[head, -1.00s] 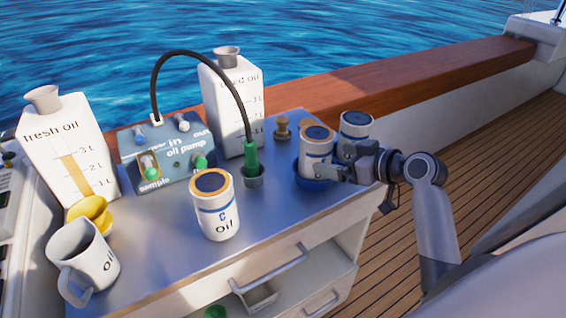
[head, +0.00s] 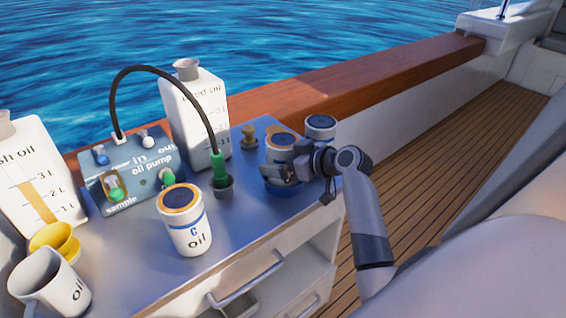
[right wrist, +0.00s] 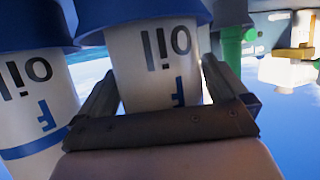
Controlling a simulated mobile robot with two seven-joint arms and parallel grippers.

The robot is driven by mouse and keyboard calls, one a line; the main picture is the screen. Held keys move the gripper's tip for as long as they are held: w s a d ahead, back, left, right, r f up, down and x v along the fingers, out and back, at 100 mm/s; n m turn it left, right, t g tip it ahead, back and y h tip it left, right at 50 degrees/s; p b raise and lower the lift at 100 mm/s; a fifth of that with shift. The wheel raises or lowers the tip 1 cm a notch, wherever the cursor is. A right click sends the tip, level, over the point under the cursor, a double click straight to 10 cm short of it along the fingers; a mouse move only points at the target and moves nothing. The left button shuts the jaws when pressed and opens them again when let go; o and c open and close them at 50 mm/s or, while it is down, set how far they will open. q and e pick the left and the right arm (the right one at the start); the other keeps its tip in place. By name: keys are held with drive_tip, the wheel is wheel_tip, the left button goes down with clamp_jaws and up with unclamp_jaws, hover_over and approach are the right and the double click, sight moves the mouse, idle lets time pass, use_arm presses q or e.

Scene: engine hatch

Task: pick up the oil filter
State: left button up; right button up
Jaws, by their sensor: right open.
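A white oil filter (head: 281,143) with a dark, orange-ringed top stands upright in a blue holder (head: 272,187) at the far right of the metal worktop. A second, similar filter (head: 320,126) stands just behind it to the right. My right gripper (head: 285,172) is open at the front filter. In the right wrist view the picture is upside down, and a filter marked "oil" and "F" (right wrist: 158,65) stands between the two spread fingers of the right gripper (right wrist: 160,90). Another F-marked filter (right wrist: 35,95) is close on the left. My left gripper is not seen.
A filter marked C (head: 187,228) stands at the worktop's front middle. The oil pump (head: 135,180), used oil bottle (head: 193,115), fresh oil bottle (head: 35,180), yellow funnel (head: 55,243) and mug (head: 50,285) stand around it. A black hose arches over the pump.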

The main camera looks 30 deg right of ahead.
drive_tip(key=c, duration=0.8)
drive_tip(key=shift+r, duration=0.1)
